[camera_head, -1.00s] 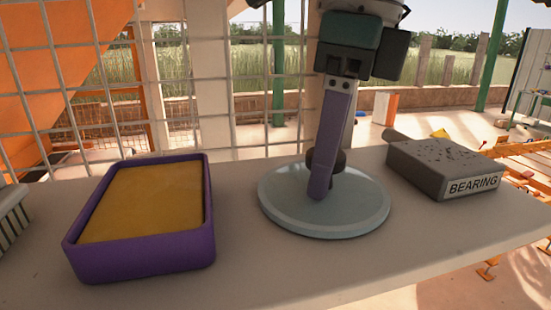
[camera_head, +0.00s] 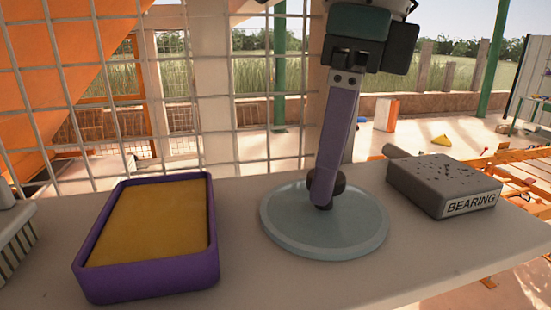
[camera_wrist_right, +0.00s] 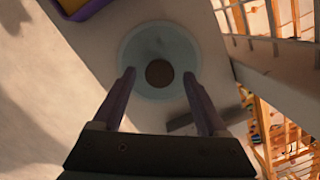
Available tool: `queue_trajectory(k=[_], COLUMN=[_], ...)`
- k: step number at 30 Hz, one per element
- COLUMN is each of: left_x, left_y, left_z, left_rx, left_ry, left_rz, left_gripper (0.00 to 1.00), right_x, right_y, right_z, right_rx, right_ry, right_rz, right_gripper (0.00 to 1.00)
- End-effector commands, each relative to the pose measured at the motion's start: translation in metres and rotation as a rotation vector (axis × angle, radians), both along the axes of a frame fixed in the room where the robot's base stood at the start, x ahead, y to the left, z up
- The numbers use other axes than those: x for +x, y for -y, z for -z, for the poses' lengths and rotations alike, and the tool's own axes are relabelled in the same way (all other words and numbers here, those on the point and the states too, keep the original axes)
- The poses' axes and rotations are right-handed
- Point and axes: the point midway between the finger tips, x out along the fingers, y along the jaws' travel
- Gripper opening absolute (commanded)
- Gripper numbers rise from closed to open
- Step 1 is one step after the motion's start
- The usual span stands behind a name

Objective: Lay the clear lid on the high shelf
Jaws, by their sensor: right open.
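The clear lid (camera_head: 290,232) is a pale bluish round disc with a dark round knob (camera_head: 340,184). It lies flat on a light grey shelf surface (camera_head: 240,275); I cannot tell whether this is the high one. My right gripper (camera_head: 324,198) points down at the knob, and its purple near finger hides part of it. In the right wrist view, the lid (camera_wrist_right: 135,55) and knob (camera_wrist_right: 159,73) show between the two spread fingers (camera_wrist_right: 158,76). The fingers are open, with gaps to the knob on both sides. My left gripper is not in view.
A purple tray (camera_head: 150,275) with a yellow-brown filling stands left of the lid. A grey box labelled BEARING (camera_head: 440,185) stands to the right. A striped object (camera_head: 15,240) is at the left edge. A wire mesh (camera_head: 110,110) rises behind the shelf.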

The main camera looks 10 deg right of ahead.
Motion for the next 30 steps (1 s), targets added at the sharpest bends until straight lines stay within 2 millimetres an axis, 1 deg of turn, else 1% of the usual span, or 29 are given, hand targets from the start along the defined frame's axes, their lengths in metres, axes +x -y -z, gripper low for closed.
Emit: queue_trajectory(k=[1, 3, 6, 9, 12, 17, 30], left_x=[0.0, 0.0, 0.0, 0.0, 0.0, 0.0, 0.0], left_y=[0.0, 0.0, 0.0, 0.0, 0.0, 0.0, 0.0], left_z=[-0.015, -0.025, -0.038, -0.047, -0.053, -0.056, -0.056], left_rx=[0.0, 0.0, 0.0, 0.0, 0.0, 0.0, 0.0], left_ry=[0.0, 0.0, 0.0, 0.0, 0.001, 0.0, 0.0], left_rz=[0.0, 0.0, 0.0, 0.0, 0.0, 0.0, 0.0], left_gripper=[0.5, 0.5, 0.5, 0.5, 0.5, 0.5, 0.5], right_x=[0.0, -0.001, -0.003, -0.004, -0.005, -0.006, -0.006], right_y=[0.001, 0.003, 0.005, 0.007, 0.009, 0.01, 0.01], right_z=[-0.02, -0.038, -0.06, -0.078, -0.089, -0.097, -0.096], right_rx=[0.0, -0.001, 0.0, -0.001, -0.001, 0.0, 0.0], right_ry=[0.004, 0.003, 0.004, 0.001, 0.001, 0.0, -0.001], right_rz=[0.0, 0.0, -0.001, -0.001, 0.0, 0.0, -0.001], right_gripper=[0.76, 0.76, 0.76, 0.76, 0.76, 0.76, 0.76])
